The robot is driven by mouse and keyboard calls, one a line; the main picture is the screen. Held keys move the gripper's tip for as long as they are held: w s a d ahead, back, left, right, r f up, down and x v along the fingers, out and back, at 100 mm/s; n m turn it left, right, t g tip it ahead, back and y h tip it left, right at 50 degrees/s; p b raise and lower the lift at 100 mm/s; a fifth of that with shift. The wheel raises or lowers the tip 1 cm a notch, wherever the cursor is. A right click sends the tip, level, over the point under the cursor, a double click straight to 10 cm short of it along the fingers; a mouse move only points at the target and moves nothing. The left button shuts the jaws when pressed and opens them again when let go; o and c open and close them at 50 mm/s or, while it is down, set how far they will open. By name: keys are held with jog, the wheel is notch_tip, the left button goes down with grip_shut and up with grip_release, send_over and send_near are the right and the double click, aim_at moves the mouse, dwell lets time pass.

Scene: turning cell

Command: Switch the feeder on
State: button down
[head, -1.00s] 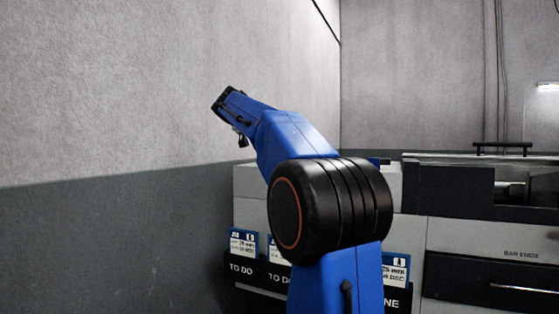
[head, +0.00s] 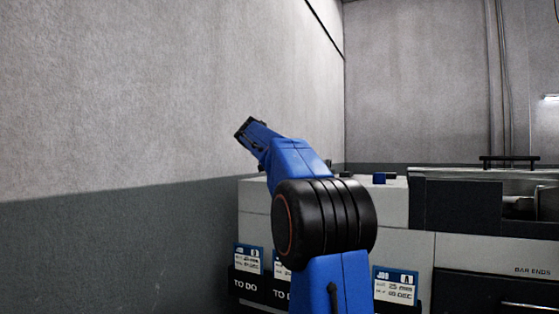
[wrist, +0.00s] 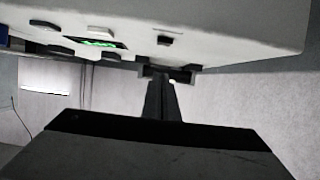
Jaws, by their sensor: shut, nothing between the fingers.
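A pale feeder-like housing (wrist: 240,25) fills the top of the wrist view, seen at a steep angle. It carries a lit green display (wrist: 100,43), a small dark-and-white block (wrist: 165,40) and several dark knobs or buttons (wrist: 60,50). I cannot tell which of these is the feeder switch. My gripper (wrist: 170,74) is shut and empty, its tips close to the housing's lower edge in the picture; I cannot tell whether they touch. In the head view my gripper cannot be made out.
The head view shows a pale cabinet (head: 395,207) with a small blue item (head: 379,178) on top. Job cards (head: 395,285) stand in black holders at its front. A machine with a "BAR ENDS" drawer (head: 490,290) stands right. A bare wall (head: 130,100) is left.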

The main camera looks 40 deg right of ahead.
jog(key=f, duration=0.1)
jog(key=d+f, duration=0.1)
jog(key=f, duration=0.1)
jog(key=shift+w+f, duration=0.1)
jog(key=shift+w, duration=0.1)
jog(key=shift+a+f, duration=0.15)
jog(key=shift+f, duration=0.45)
jog(key=shift+f, duration=0.3)
jog(key=shift+r, duration=0.15)
jog(key=shift+r, duration=0.7)
jog(key=shift+s, duration=0.1)
